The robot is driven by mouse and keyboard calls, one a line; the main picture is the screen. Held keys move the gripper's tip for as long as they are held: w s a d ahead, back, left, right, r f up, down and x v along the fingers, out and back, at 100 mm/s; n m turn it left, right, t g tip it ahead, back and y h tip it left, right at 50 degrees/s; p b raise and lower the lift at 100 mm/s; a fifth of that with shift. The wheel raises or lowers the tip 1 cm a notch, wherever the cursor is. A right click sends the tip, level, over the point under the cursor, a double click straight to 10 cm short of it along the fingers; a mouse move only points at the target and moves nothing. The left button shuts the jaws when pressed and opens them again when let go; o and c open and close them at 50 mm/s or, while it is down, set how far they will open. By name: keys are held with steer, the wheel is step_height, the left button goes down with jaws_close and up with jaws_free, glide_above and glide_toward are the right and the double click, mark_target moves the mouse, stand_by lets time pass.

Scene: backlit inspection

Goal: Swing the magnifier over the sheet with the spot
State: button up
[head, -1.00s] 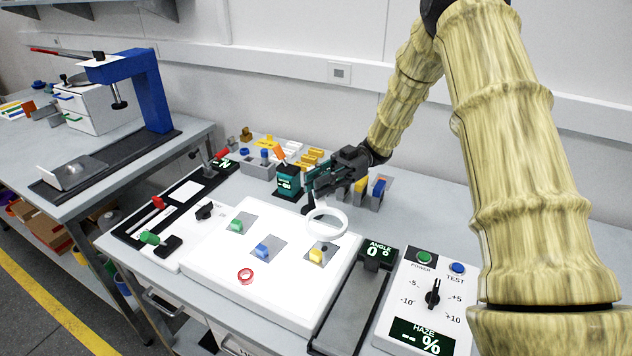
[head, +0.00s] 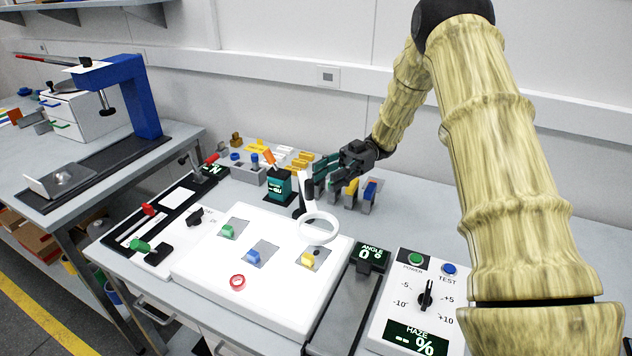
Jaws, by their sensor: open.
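The magnifier has a white ring (head: 319,242) and an upright black handle (head: 308,190). In the head view its ring stands over the far part of the grey sheet with the yellow tab (head: 322,263), the right one of three. A small dark spot shows on that sheet by the tab, just under the ring's near edge. The sheet with the blue tab (head: 265,248) and the sheet with the green tab (head: 238,223) lie to the left, clear of the ring. My gripper (head: 318,181) is open and empty, close behind and right of the handle; whether they touch is unclear.
The sheets lie on a white light panel (head: 205,272) with a red ring (head: 237,282) at its front. An angle display (head: 371,254) and a haze meter (head: 424,300) stand right. Small blocks and a teal device (head: 279,184) stand behind.

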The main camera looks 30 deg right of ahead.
steer(key=shift+v, duration=2.6)
